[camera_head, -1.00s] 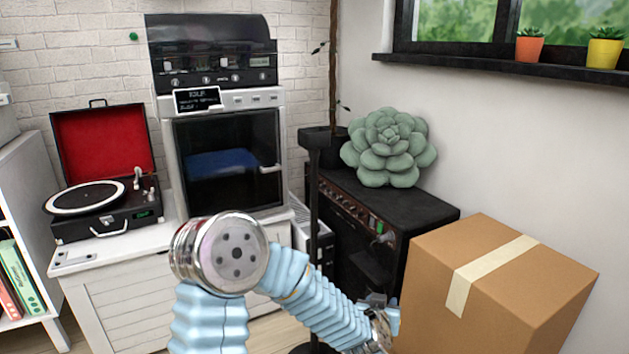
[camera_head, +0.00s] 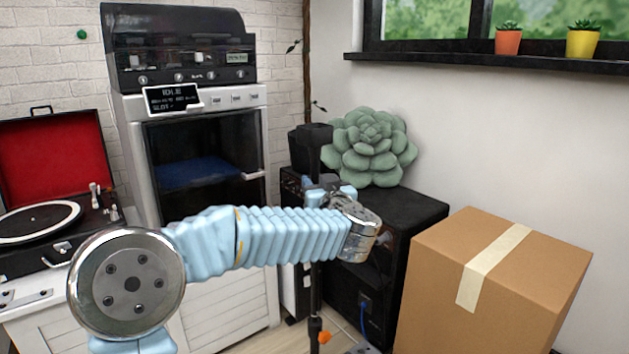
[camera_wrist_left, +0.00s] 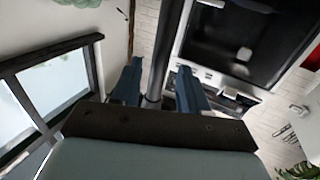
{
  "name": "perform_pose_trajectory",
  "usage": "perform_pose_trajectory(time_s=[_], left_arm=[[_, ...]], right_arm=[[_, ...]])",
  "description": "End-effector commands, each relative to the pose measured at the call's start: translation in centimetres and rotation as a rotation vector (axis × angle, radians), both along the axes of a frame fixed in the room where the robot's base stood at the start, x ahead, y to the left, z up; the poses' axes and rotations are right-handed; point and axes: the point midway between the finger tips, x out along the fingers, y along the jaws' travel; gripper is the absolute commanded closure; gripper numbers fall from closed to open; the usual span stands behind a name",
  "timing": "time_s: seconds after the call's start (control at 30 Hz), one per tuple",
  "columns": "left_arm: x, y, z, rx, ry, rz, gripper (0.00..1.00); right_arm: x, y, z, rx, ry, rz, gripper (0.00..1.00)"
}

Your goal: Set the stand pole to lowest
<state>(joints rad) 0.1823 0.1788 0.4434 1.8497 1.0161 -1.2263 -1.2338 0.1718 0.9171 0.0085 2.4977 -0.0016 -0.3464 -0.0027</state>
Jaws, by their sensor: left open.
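A thin dark stand pole (camera_head: 316,288) rises upright in front of the black amplifier, with an orange knob (camera_head: 324,337) low on it. My left forearm hides its middle part. My left gripper (camera_head: 326,193) is at the pole's upper part, in front of the amplifier. In the left wrist view the pole (camera_wrist_left: 163,42) runs between the two blue-grey fingers of my open left gripper (camera_wrist_left: 158,88), with a finger on each side. I cannot tell whether either finger touches it. My right gripper is out of view.
A taped cardboard box (camera_head: 440,280) stands right of the black amplifier (camera_head: 400,215), which bears a green succulent cushion (camera_head: 370,148). A machine with a dark glass door (camera_head: 200,165) and a red-lidded record player (camera_head: 45,215) are at the left.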

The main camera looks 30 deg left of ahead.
Motion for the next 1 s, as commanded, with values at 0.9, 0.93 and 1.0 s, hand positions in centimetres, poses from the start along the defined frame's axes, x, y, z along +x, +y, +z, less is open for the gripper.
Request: perform_pose_trajectory(time_s=[0.9, 0.93, 1.0], left_arm=[[2.5, 2.5, 0.0, 0.0, 0.0, -0.001, 1.0], [2.5, 2.5, 0.0, 0.0, 0.0, -0.001, 1.0], [2.5, 2.5, 0.0, 0.0, 0.0, -0.001, 1.0]], right_arm=[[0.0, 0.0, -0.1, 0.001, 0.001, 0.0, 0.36], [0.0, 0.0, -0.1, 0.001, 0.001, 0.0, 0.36], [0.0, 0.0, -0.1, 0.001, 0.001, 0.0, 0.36]])
